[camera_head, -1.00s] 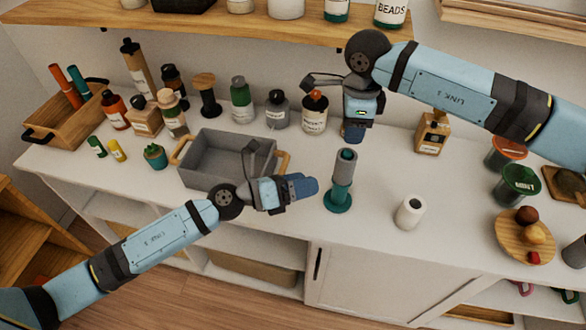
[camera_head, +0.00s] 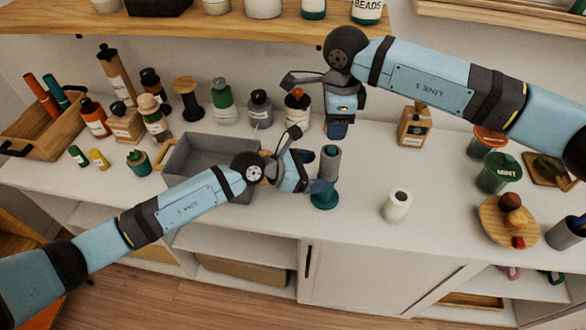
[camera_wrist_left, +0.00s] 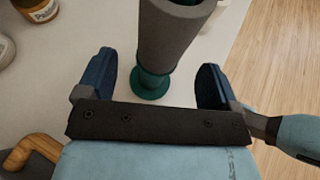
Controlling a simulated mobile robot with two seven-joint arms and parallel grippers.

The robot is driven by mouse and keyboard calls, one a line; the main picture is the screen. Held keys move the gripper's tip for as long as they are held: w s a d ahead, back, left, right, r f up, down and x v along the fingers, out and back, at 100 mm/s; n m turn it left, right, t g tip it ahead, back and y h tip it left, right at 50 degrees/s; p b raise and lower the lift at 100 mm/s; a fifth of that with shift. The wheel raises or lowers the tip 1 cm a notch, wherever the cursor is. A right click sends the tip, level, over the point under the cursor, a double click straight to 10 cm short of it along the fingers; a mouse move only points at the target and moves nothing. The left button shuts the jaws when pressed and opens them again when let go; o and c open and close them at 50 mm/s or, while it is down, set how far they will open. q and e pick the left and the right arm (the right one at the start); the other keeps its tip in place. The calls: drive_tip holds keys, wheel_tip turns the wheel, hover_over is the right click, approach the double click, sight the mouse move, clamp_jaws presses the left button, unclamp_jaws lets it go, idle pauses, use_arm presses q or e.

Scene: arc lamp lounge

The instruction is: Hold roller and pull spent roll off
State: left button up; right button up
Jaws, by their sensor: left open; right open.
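The roller (camera_head: 326,172) stands upright on the white counter, with a teal handle and round teal base and a grey spent roll around its upper part. In the left wrist view the grey roll (camera_wrist_left: 176,35) rises ahead of my left gripper (camera_wrist_left: 155,85), whose blue fingers are open on either side of the teal handle. In the head view my left gripper (camera_head: 310,172) is at the roller's left side, level with its handle. My right gripper (camera_head: 337,130) points down, open, behind and above the roller. Its fingertips overlap from this angle.
A white roll (camera_head: 397,205) stands on the counter right of the roller. A grey crate (camera_head: 190,178) with wooden handles is at left, under my left arm. Several bottles line the back. A wooden plate (camera_head: 498,232) and jars sit at right. The counter between is clear.

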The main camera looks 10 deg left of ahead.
sight(320, 171)
use_arm(q)
drive_tip(key=shift+x, duration=2.3)
drive_tip(key=c, duration=1.2)
drive_tip(key=shift+o, duration=0.2)
